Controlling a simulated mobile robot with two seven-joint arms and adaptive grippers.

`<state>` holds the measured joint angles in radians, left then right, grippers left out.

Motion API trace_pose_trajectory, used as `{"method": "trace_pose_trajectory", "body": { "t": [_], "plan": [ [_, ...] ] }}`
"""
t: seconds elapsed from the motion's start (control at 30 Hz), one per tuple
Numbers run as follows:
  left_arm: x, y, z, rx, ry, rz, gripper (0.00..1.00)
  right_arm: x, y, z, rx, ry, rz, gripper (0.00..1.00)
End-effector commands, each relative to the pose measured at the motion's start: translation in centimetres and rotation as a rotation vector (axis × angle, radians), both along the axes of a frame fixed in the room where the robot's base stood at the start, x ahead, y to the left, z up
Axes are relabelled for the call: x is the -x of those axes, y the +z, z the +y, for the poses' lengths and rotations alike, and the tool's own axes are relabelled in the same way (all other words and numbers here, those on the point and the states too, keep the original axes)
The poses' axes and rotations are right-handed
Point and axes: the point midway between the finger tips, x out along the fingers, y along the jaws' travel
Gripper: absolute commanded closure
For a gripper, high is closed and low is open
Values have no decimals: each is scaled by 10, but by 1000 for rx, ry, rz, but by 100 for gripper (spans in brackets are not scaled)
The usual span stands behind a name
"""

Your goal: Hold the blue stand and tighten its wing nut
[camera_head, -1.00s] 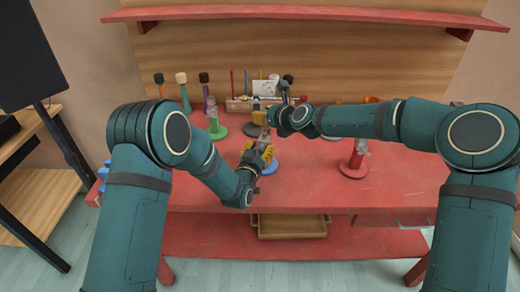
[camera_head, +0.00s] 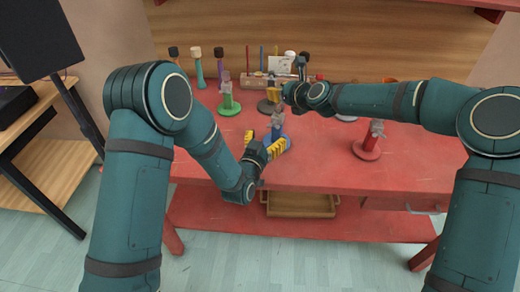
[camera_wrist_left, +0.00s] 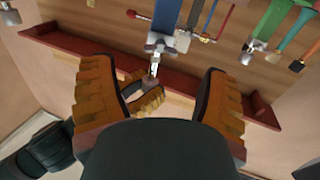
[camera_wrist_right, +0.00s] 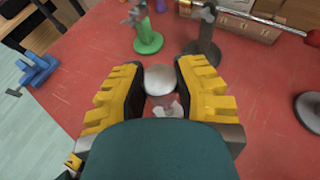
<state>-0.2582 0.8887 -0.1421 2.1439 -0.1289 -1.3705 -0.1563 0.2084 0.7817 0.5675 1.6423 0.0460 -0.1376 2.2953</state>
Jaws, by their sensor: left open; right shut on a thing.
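The blue stand (camera_head: 278,131) stands upright on the red table, with a grey metal clamp head on top. In the left wrist view its blue post and metal head (camera_wrist_left: 157,44) show upside down at the top. My left gripper (camera_head: 262,142) is open in front of the stand, its fingers apart and holding nothing. In the left wrist view the right gripper (camera_wrist_left: 146,98) meets the stand's tip.
A green stand (camera_head: 228,100) is behind to the left, a dark stand (camera_wrist_right: 204,45) behind, and a red stand (camera_head: 368,145) to the right. The front table top is clear.

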Motion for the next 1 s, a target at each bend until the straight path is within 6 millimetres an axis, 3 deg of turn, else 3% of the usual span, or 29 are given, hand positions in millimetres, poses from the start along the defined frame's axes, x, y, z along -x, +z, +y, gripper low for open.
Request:
{"method": "trace_pose_trajectory", "body": {
  "t": [0.1,0.3,0.8,0.83,0.9,1.0],
  "plan": [
    [22,0,8,-1,1,2,24,0,0,0,-1,0,-1,100],
    [47,-1,15,0,0,1,24,0,0,0,-1,0,-1,100],
    [55,0,17,0,0,-1,24,0,0,0,-1,0,-1,100],
    [55,0,17,0,0,-1,24,0,0,0,-1,0,-1,65],
    [55,0,17,0,0,-1,24,0,0,0,-1,0,-1,42],
    [55,0,17,0,0,0,24,0,0,0,-1,0,-1,42]
  ]
}}
